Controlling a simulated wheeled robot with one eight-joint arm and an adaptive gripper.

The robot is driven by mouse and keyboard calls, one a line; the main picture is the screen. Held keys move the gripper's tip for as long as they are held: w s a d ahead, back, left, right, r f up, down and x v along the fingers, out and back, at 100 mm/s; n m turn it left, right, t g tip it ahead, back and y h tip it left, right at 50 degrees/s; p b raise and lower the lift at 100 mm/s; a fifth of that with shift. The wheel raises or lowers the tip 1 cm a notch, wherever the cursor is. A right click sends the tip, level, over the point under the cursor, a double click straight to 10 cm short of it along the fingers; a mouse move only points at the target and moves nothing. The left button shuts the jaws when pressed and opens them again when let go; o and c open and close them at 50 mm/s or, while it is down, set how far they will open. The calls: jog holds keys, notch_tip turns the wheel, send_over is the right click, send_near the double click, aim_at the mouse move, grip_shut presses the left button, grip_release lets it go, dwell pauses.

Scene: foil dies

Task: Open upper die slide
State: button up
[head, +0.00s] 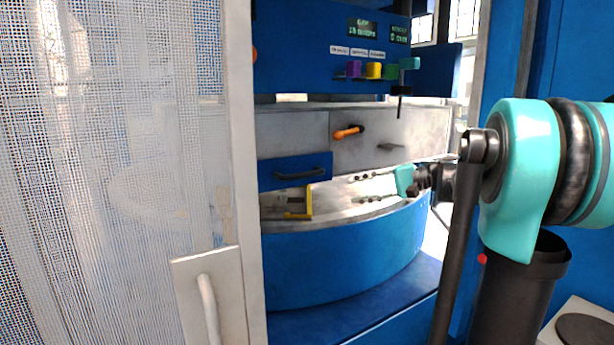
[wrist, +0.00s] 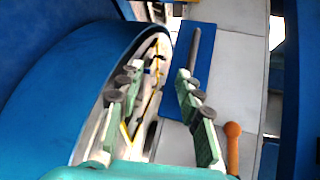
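A blue slide front (head: 277,180) with a dark bar handle (head: 296,174) sits on the pale face of the blue machine. It looks flush with that face; no label marks it as the upper die slide. In the wrist view the blue front (wrist: 203,75) and its grey bar handle (wrist: 194,48) lie beyond the fingertips, a little right of the middle. My gripper (head: 358,188) is open and empty, right of the handle and apart from it, over the round table top. Its two green fingers with dark pads (wrist: 160,72) are spread wide.
An orange-handled lever (head: 347,132) is on the face above right of the slide; it is near the right finger in the wrist view (wrist: 232,140). A yellow bracket (head: 305,205) stands below the slide. A mesh door (head: 130,130) fills the left. Coloured knobs (head: 373,71) are above.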

aim_at(309, 175)
notch_tip(309, 175, up, 5)
jog(key=w+y, duration=0.2)
jog(key=w+a+f, duration=0.1)
jog(key=a, duration=0.4)
jog(key=w+a, duration=0.1)
jog(key=a, duration=0.4)
jog(key=a+f, duration=0.1)
jog(key=a, duration=0.4)
jog(key=shift+w+a+f, duration=0.3)
jog(key=shift+w+a, duration=0.05)
jog(key=shift+w, duration=0.05)
grip_shut()
